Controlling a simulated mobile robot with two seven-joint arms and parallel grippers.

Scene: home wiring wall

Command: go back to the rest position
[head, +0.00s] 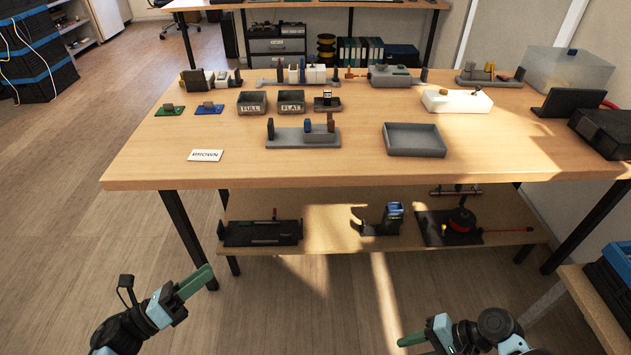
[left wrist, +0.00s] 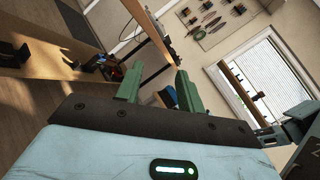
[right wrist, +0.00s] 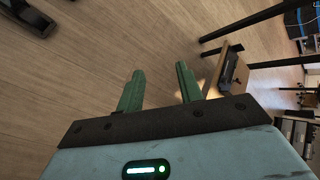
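My left gripper (head: 196,284) is low at the bottom left of the head view, in front of the table and clear of it. In the left wrist view its two green fingers (left wrist: 158,86) stand apart with nothing held between them. My right gripper (head: 412,339) is at the bottom right of the head view, partly cut off by the frame edge. In the right wrist view its green fingers (right wrist: 160,84) are also apart and empty, with floor beyond them. Neither gripper touches anything.
A wooden table (head: 330,175) stands ahead, carrying trays, holders and small parts, including an empty grey tray (head: 414,150). Its lower shelf (head: 330,243) holds several devices. A side bench (head: 598,308) with a blue crate stands at right. The floor between is clear.

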